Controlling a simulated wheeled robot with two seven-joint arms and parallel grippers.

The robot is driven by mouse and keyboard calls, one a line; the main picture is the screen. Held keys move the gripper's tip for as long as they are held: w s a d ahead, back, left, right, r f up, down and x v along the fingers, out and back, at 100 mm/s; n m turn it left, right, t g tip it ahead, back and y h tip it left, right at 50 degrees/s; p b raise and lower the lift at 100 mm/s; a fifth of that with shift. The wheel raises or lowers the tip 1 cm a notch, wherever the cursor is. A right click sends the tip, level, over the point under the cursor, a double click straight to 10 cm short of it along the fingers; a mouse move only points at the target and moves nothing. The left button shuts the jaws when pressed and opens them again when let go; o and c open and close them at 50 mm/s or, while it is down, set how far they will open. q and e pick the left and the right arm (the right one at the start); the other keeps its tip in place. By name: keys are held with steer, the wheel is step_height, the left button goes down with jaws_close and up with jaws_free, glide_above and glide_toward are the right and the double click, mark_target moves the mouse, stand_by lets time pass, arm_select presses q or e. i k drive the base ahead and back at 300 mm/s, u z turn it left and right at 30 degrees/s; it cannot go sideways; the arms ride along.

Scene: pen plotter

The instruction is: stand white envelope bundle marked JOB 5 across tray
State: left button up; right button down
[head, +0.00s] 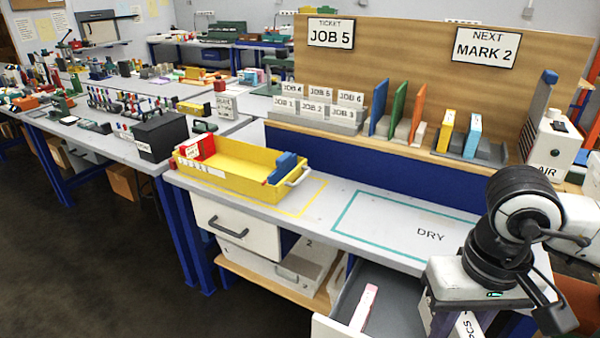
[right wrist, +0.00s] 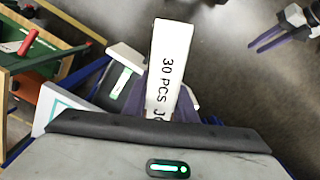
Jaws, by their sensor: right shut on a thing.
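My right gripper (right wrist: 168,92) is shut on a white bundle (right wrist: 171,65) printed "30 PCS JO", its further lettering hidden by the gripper. In the head view the bundle's end (head: 468,325) shows at the bottom edge, below my right wrist, beside the open drawer. The yellow tray (head: 228,183) stands on the bench, well to the left of my right gripper. It holds a red box (head: 197,148) at its left end and a blue object (head: 284,167) at its right end. My left gripper (right wrist: 268,39) shows only in the right wrist view, its two fingers apart and empty.
The open drawer (head: 395,300) holds a pink and white bundle (head: 364,307). The teal-outlined DRY area (head: 400,228) is clear. Behind stand a rack of JOB cards (head: 318,112), coloured upright boards (head: 398,110) and a signboard (head: 400,60) reading "TICKET JOB 5" and "NEXT MARK 2".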

mark_target(238, 165)
steer(key=u, duration=0.8)
steer(key=i, duration=2.2)
steer(key=u, duration=0.55)
